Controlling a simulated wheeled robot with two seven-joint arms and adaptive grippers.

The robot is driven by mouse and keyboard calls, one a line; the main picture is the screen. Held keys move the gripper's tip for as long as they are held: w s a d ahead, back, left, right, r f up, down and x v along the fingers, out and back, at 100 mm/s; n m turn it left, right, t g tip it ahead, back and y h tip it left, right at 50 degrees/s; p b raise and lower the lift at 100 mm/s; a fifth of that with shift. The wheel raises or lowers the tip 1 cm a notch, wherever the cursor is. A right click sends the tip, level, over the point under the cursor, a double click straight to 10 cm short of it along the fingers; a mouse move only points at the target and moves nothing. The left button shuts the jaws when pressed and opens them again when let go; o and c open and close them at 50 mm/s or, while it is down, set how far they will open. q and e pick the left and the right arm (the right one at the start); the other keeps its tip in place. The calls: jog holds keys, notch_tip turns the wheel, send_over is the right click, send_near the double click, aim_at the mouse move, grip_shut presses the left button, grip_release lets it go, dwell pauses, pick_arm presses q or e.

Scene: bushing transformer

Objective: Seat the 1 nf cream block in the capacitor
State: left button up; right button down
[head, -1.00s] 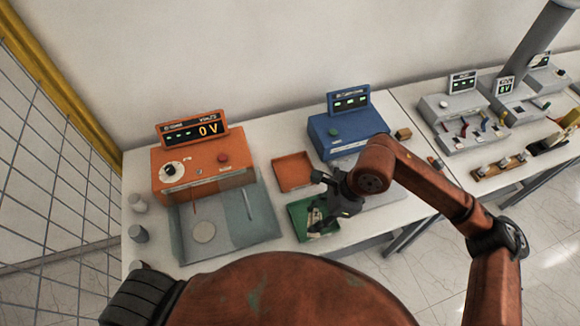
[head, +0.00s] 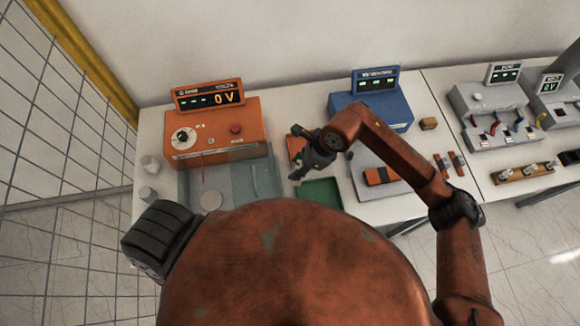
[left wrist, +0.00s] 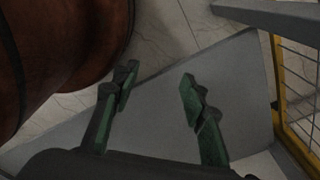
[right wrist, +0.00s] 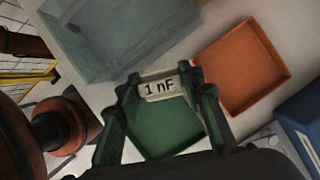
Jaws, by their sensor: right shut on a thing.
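My right gripper (right wrist: 160,92) is shut on the cream block (right wrist: 159,87), whose face reads "1 nF". The block sits level between the fingertips, with the green tray (right wrist: 155,137) below and behind it. In the head view my right gripper (head: 303,155) is above the table beside the orange tray (head: 296,146), and the block is too small or hidden to make out. My left gripper (left wrist: 155,95) is open and empty over the floor and a grey surface. I cannot tell for certain which thing is the capacitor.
The clear tank (head: 265,180) stands before the orange voltage unit (head: 212,130), left of my right gripper. The blue unit (head: 393,112) stands behind a grey plate (head: 360,168) with an orange block (head: 381,175). The green tray (head: 318,192) looks empty.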

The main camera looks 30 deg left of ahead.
jog(key=x, duration=0.2)
jog(key=p+x, duration=0.1)
jog(key=x, duration=0.1)
jog(key=w+x, duration=0.1)
jog(key=x, duration=0.2)
jog(key=shift+a+f, duration=0.1)
jog(key=shift+a, duration=0.05)
jog(key=c, duration=1.7)
grip_release()
pick_arm(q)
jog(key=shift+w+d+r, duration=0.15)
jog(key=shift+w+r, duration=0.35)
jog(key=shift+w, duration=0.25)
jog(key=shift+w+d+r, duration=0.1)
jog(key=shift+w+r, duration=0.4)
jog(key=shift+w, duration=0.25)
pick_arm(e)
jog(key=o, duration=0.4)
pick_arm(q)
jog(key=shift+p, duration=0.35)
